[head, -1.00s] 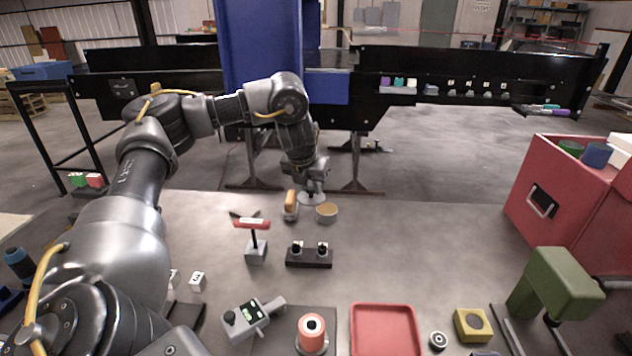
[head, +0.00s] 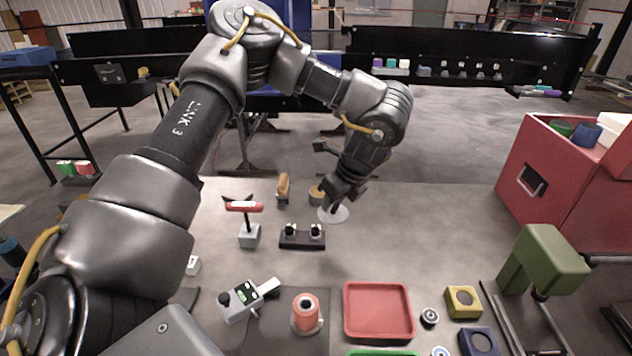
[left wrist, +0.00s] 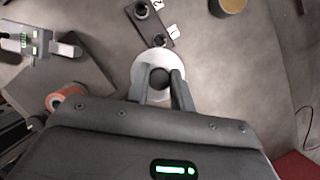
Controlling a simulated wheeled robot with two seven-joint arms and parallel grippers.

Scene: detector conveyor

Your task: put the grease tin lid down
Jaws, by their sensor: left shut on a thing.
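The grease tin lid (head: 336,215) is a pale round disc in the head view. My left gripper (head: 340,201) is shut on it and holds it over the grey table, at the front right of the open tan tin (head: 317,193). In the left wrist view the lid (left wrist: 143,62) shows as a pale disc, with the two fingers of my left gripper (left wrist: 160,76) at its middle. The tin also shows at the top edge of that view (left wrist: 229,5). I cannot tell the gap between lid and table. My right gripper is not in view.
A dark block with two small fittings (head: 302,239) lies just in front of the lid. A brush (head: 283,186) and a red-handled tool on a stand (head: 249,234) are to the left. A red tray (head: 379,336) lies nearer. The table right of the lid is clear.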

